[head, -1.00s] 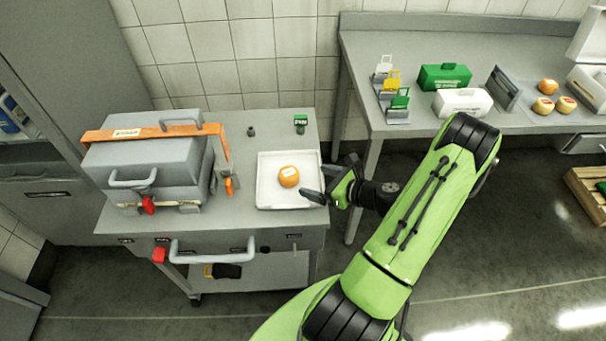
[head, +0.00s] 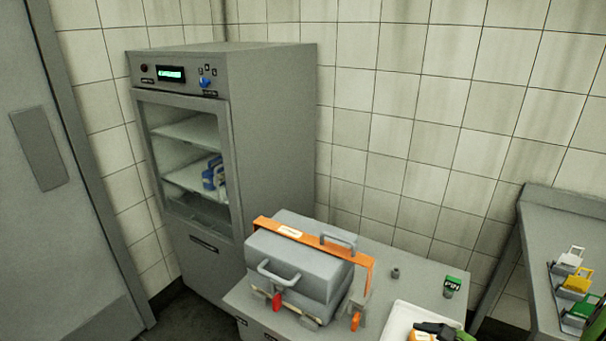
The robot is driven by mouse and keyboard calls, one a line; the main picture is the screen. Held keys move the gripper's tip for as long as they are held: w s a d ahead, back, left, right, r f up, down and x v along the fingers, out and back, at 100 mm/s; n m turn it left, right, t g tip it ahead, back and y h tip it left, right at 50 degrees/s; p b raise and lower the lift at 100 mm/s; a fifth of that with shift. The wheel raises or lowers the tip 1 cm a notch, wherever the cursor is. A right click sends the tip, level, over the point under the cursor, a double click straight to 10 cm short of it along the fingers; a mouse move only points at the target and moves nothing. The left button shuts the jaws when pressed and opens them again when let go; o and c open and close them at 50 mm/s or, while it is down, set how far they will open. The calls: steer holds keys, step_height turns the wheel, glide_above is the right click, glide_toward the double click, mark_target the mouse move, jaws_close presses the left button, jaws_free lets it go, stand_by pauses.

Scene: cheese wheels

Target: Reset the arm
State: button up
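My gripper (head: 440,331) shows only in part at the bottom edge of the head view, over the white tray (head: 398,318). Its fingertips are cut off or too small to judge, so I cannot tell whether it is open or shut. An orange cheese wheel (head: 418,336) lies in the tray, mostly cut off by the frame edge. The rest of my arm is out of view.
A grey machine with an orange bar (head: 300,262) stands on the metal cart beside the tray. A small green-labelled container (head: 452,287) stands behind the tray. A glass-door cabinet (head: 230,140) is at the back left. Coloured tags (head: 575,284) stand on the right table.

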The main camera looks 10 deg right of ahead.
steer(key=s+a+r+n+g+h+p, duration=0.15)
steer(key=s+a+r+n, duration=0.25)
steer(key=a+r+n, duration=0.4)
steer(key=s+a+r+n+g+h, duration=0.3)
steer(key=s+a+r+n, duration=0.15)
steer(key=r+n, duration=0.35)
steer(key=s+a+r+n+t+h, duration=0.1)
steer(key=s+r+n+t, duration=0.1)
steer(key=s+r+n, duration=0.2)
steer(key=s+n+p, duration=0.1)
steer(key=s+n, duration=0.1)
steer(key=s, duration=0.1)
